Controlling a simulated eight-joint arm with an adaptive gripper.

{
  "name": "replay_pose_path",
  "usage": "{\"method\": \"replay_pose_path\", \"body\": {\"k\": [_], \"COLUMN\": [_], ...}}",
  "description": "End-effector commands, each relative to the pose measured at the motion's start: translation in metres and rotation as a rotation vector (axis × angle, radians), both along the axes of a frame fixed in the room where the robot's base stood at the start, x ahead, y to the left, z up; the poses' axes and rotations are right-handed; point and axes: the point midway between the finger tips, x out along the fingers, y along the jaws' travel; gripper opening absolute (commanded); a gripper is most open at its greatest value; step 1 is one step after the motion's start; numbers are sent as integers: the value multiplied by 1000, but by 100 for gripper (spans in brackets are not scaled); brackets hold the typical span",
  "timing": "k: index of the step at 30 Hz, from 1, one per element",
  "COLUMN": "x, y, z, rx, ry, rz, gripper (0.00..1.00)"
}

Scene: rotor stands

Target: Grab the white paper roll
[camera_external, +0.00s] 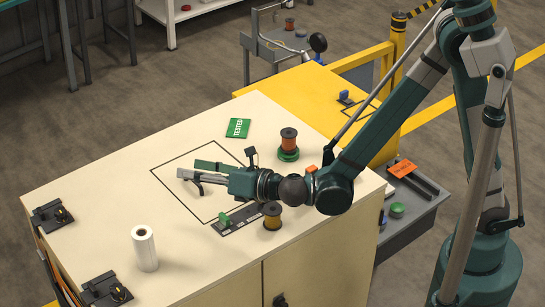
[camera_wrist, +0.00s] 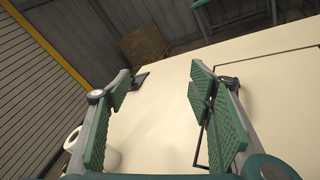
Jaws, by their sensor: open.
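The white paper roll (camera_external: 145,249) stands upright near the front left of the cream cabinet top (camera_external: 95,195). In the wrist view the roll (camera_wrist: 112,158) shows at the lower left, partly hidden behind the left finger. My gripper (camera_external: 190,177) is open and empty above the black outlined square on the top, behind and to the right of the roll. In the wrist view my gripper (camera_wrist: 165,85) has its green-padded fingers wide apart, with bare cabinet top between them. The roll is outside the fingers.
Black clamp fixtures (camera_external: 52,215) and (camera_external: 106,290) sit on the left edge. A copper spool (camera_external: 289,141) on a green base, a yellow-brown spool (camera_external: 272,216), a grey strip (camera_external: 240,220) and a green TESTED card (camera_external: 238,128) stand or lie rightward. The top around the roll is clear.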

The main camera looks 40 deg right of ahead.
Motion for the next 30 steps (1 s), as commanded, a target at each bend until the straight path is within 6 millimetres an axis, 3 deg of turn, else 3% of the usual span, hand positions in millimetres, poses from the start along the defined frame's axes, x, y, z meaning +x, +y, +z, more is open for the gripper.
{"method": "replay_pose_path", "body": {"k": [1,9,15,21,30], "x": [-10,-67,-108,-130,-132], "y": [20,105,151,171,173], "z": [-12,-56,-85,-98,-99], "rx": [-32,-210,-309,-356,-363], "ry": [-32,-226,-351,-414,-423], "rz": [33,192,280,321,326], "gripper": [53,53,53,53,53]}}
